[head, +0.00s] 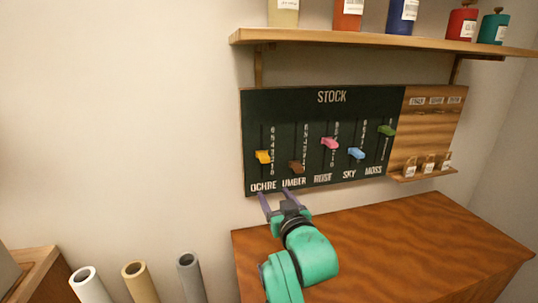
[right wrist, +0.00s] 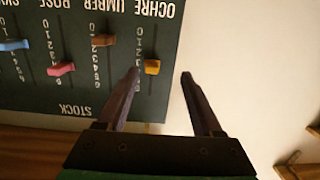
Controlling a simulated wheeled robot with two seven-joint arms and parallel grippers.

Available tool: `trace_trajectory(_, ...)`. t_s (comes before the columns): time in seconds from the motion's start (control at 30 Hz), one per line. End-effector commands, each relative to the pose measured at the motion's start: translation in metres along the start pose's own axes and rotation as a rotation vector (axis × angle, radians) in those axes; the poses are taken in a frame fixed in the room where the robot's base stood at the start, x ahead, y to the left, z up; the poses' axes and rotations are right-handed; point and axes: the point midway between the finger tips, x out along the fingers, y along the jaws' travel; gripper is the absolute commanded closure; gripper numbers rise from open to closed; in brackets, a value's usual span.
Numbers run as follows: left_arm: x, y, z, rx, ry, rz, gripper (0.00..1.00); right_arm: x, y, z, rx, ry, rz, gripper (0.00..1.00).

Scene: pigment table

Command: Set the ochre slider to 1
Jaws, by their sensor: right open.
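The ochre slider (head: 263,157) is a yellow knob on the leftmost track of the dark green STOCK board (head: 315,112). It sits in the lower-middle part of its scale, above 0; I cannot read its exact mark. My right gripper (head: 274,192) is open and empty, its fingertips by the board's lower edge, below the ochre knob in the head view. In the right wrist view, which shows the board upside down, the ochre slider (right wrist: 152,67) appears in the gap between the fingertips (right wrist: 160,73), closer to the left finger. I see no contact. My left gripper is not in view.
The umber slider (head: 296,167) is beside the ochre one; the rose (head: 330,143), sky (head: 356,153) and moss (head: 387,130) sliders are further right. A shelf (head: 390,43) with bottles hangs above. A wooden cabinet (head: 400,245) stands below the board. Several tubes (head: 134,270) stand lower left.

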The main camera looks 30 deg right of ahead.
Motion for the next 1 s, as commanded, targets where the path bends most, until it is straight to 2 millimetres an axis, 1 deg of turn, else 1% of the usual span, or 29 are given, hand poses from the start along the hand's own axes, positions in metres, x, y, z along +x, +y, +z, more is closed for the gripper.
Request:
trace_trajectory(0.03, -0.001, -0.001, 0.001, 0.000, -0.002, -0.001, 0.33, 0.001, 0.002, -0.020, 0.016, 0.059, 0.014, 0.32)
trace_trajectory(0.1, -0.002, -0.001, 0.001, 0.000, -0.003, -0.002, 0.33, 0.003, 0.004, -0.035, 0.023, 0.102, 0.025, 0.32)
trace_trajectory(0.13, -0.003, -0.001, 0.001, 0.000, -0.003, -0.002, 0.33, 0.006, 0.004, -0.037, 0.023, 0.107, 0.026, 0.32)
trace_trajectory(0.17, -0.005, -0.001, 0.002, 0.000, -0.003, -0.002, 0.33, 0.009, 0.004, -0.038, 0.022, 0.108, 0.026, 0.32)
trace_trajectory(0.27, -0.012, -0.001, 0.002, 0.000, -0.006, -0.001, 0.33, 0.027, 0.005, -0.042, 0.020, 0.106, 0.027, 0.32)
trace_trajectory(0.5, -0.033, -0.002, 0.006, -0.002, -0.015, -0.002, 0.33, 0.092, 0.006, -0.048, 0.020, 0.101, 0.025, 0.32)
trace_trajectory(0.6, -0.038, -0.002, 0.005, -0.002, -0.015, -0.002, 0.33, 0.115, 0.007, -0.050, 0.020, 0.102, 0.024, 0.32)
trace_trajectory(0.7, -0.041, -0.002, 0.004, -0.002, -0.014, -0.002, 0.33, 0.132, 0.007, -0.050, 0.020, 0.102, 0.025, 0.32)
trace_trajectory(0.83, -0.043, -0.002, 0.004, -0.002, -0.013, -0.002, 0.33, 0.143, 0.008, -0.049, 0.021, 0.102, 0.024, 0.32)
trace_trajectory(1.0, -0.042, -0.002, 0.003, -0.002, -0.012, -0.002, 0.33, 0.145, 0.008, -0.048, 0.022, 0.102, 0.024, 0.32)
